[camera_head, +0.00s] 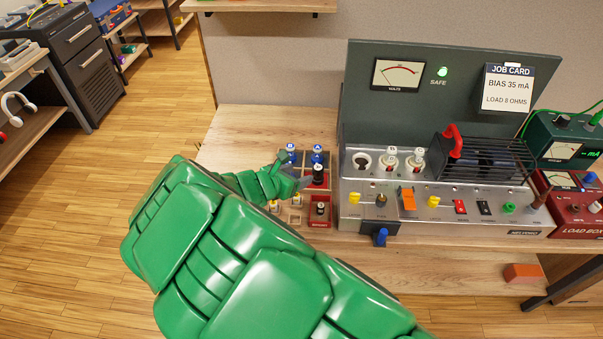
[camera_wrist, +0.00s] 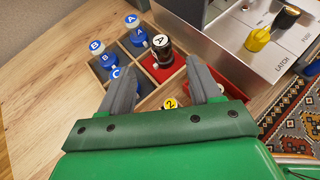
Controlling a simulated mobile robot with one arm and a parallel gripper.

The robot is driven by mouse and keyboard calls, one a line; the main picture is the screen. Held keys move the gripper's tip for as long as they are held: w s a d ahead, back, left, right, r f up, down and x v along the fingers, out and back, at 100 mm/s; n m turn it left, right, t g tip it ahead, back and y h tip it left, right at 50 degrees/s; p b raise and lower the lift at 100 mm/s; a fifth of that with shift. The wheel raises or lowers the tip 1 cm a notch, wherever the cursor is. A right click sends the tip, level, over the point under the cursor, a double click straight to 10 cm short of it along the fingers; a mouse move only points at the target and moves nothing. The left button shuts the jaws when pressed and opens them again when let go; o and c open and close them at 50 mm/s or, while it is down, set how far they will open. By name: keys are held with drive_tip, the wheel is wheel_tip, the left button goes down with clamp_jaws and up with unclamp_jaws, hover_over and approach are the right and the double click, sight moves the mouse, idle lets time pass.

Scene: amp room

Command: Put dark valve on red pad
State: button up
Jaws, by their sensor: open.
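The dark valve (camera_head: 318,174), with a white cap marked A, stands on the red pad in a tray compartment. The wrist view also shows the dark valve (camera_wrist: 161,58) upright, with the red pad (camera_wrist: 176,74) visible around its base. My gripper (camera_head: 294,170) is open; in the wrist view its two fingers (camera_wrist: 163,86) are spread apart, with the valve beyond and between them. I see no finger touching the valve. The head view partly hides the tray behind my gripper.
Blue valves (camera_wrist: 133,39) stand in the neighbouring compartments of the wooden tray. A yellow-capped piece (camera_wrist: 170,103) lies nearer my gripper. A red bin (camera_head: 320,222) holds another dark piece. The amplifier chassis (camera_head: 352,222) stands close on the right; the bench left of the tray is clear.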

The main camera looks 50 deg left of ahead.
drive_tip(key=shift+s+d+r, duration=0.15)
drive_tip(key=shift+s+r, duration=0.15)
drive_tip(key=shift+s, duration=0.3)
